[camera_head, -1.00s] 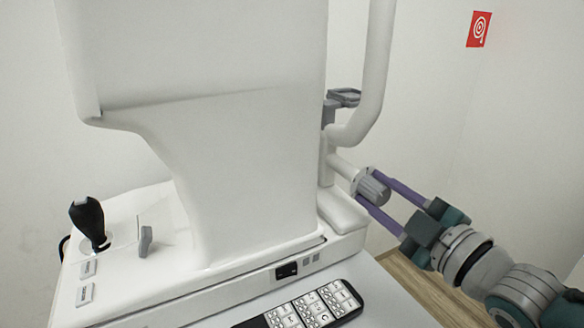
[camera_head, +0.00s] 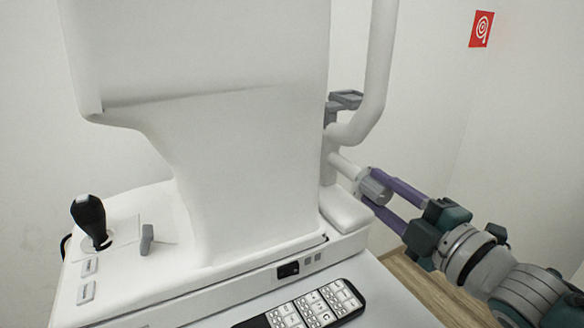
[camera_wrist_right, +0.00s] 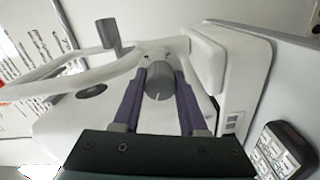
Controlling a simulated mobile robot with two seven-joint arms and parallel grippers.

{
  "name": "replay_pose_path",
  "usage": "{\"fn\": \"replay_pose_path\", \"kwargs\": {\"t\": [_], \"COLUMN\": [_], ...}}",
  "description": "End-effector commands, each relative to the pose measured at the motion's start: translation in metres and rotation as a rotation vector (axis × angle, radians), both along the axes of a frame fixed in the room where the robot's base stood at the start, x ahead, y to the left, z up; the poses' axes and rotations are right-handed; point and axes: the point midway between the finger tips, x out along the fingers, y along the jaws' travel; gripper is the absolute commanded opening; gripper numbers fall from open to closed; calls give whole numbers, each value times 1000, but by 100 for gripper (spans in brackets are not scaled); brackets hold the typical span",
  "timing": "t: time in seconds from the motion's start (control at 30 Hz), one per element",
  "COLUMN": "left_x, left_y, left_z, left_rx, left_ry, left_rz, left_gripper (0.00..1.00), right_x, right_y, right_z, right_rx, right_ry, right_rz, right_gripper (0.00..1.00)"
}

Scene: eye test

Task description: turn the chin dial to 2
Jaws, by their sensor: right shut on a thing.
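The chin dial (camera_head: 375,187) is a grey ribbed knob on a short white stub at the right side of the white eye-test machine (camera_head: 240,170). My right gripper (camera_head: 377,191) has its two purple fingers on either side of the dial, shut on it. In the right wrist view, the dial (camera_wrist_right: 158,82) sits between the purple fingers (camera_wrist_right: 157,88), with a small mark on its face. I cannot read any number on it. My left gripper is not in view.
A black joystick (camera_head: 90,220) and a small grey lever (camera_head: 147,239) stand on the machine's base at left. A black remote (camera_head: 315,308) with white keys lies in front. A white curved tube (camera_head: 378,75) rises above the dial. A red sign (camera_head: 481,29) hangs on the wall.

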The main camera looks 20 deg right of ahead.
Motion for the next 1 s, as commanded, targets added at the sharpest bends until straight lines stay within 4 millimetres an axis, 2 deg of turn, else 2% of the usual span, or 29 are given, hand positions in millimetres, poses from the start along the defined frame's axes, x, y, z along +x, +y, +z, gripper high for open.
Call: {"fn": "replay_pose_path", "kwargs": {"t": [0.2, 0.23, 0.47, 0.77, 0.87, 1.0], "left_x": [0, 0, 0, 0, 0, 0], "left_y": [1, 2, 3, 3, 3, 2], "left_z": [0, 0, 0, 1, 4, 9], "left_rx": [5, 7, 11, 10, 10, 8], "left_ry": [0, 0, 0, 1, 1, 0], "left_rz": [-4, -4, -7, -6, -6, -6], "left_gripper": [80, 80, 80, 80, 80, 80], "right_x": [0, 0, 0, -3, -13, -40], "right_y": [1, 1, 0, 0, -1, -3], "right_z": [1, 1, 1, 0, 0, 0], "right_rx": [1, 1, 2, 2, 3, 3], "right_ry": [-4, -4, -2, 0, 1, 3], "right_rz": [2, 2, 1, 0, 0, 1], "right_gripper": [0, 45, 71, 72, 72, 72]}}
